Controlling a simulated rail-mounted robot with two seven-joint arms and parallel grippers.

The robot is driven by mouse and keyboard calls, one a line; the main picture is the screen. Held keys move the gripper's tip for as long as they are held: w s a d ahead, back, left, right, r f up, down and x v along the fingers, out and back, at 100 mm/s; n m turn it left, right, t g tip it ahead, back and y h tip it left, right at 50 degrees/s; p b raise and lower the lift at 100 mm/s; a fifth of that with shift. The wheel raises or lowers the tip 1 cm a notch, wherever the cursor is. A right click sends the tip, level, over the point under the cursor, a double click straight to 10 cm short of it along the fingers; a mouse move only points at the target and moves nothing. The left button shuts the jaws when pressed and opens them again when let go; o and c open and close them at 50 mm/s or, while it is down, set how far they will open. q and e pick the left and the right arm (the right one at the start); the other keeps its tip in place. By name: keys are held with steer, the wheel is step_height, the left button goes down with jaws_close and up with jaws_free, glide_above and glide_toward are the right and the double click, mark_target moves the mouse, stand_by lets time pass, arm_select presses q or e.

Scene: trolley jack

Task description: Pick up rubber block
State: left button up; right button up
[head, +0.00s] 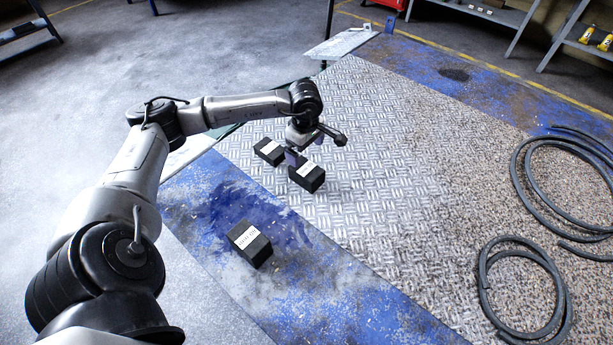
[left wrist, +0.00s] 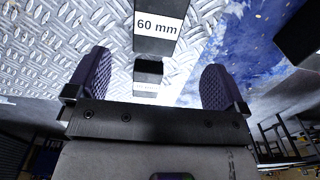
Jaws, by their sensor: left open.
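Three black rubber blocks with white labels show in the head view. One block (head: 307,177) stands on the tread plate just below my left gripper (head: 300,157). A second block (head: 269,151) stands just left of the gripper, and a third (head: 251,244) lies nearer on the blue floor strip. In the left wrist view, a block labelled "60 mm" (left wrist: 158,45) is ahead of the open fingers (left wrist: 156,76), and another block (left wrist: 148,73) shows between them in the picture. I see no contact; the gap is unclear. A dark block (left wrist: 299,34) is at the right edge. My right gripper is out of view.
Black hose coils (head: 522,290) and (head: 570,185) lie on the right side of the floor. Shelves (head: 590,40) stand at the back right. The tread plate (head: 390,150) right of the gripper is clear.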

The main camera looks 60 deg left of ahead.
mark_target(307, 168)
arm_select(q)
steer(key=shift+f+b, duration=0.35)
steer(key=shift+f, duration=1.55)
steer(key=f+b, duration=0.2)
steer(key=f, duration=0.2)
steer(key=shift+w+f, duration=0.1)
steer(key=shift+w, duration=0.1)
steer(key=shift+f, duration=0.55)
steer(key=shift+r, duration=0.1)
steer(key=shift+c, duration=1.3)
steer(key=c, duration=0.9)
steer(key=shift+c, duration=0.8)
